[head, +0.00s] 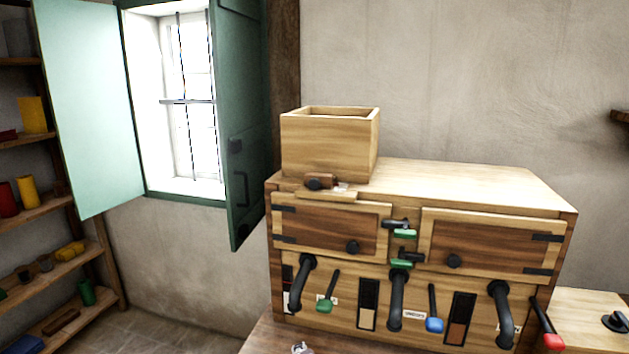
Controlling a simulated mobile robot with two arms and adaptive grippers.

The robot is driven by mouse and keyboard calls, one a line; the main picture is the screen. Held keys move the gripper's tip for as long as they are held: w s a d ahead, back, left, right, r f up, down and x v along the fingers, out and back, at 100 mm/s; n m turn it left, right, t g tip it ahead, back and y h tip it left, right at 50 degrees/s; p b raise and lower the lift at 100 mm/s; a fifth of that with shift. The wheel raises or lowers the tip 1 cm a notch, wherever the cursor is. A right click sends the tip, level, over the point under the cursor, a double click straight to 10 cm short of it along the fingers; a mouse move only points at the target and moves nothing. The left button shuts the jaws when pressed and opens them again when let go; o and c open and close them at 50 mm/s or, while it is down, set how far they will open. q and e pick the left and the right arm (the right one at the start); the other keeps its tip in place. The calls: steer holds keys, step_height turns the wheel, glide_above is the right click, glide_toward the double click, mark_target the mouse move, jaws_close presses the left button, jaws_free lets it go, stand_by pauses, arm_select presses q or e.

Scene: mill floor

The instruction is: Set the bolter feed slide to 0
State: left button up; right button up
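A wooden bolter chest (405,262) stands at the right. An open-topped hopper box (325,146) sits on its top left. At the hopper's front foot is a small brown slide block with a dark knob (317,182), over a pale wooden strip (326,193); this looks like the feed slide. Its scale marks are too small to read, so its setting cannot be told.
A green shutter (240,120) hangs open left of the chest. Shelves (45,208) stand far left.

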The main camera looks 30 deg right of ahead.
steer(key=w+d+r+n+t+h, duration=0.1)
steer(key=w+d+r+n+h, duration=0.2)
steer(key=r, duration=0.4)
steer(key=w+d+r+n+t, duration=0.1)
steer(key=w+r+n, duration=0.1)
steer(key=w+r, duration=0.45)
steer(key=n+t+h, duration=0.1)
steer(key=n+h, duration=0.5)
glide_toward(314, 184)
steer(key=x, duration=0.3)
arm_select(q)
steer(key=shift+w+a+r+p, duration=0.25)
steer(key=shift+w+r+p, duration=0.05)
steer(key=shift+r+p, duration=0.2)
steer(key=shift+w+a+r+p, duration=0.2)
steer(key=shift+w+r+p, duration=0.1)
steer(key=shift+r+p, duration=0.2)
arm_select(e)
steer(key=x, duration=0.6)
steer(key=shift+w+d, duration=0.1)
steer(key=shift+w, duration=0.05)
steer(key=shift+c, duration=0.6)
jaws_close()
arm_select(q)
steer(key=shift+r, duration=0.1)
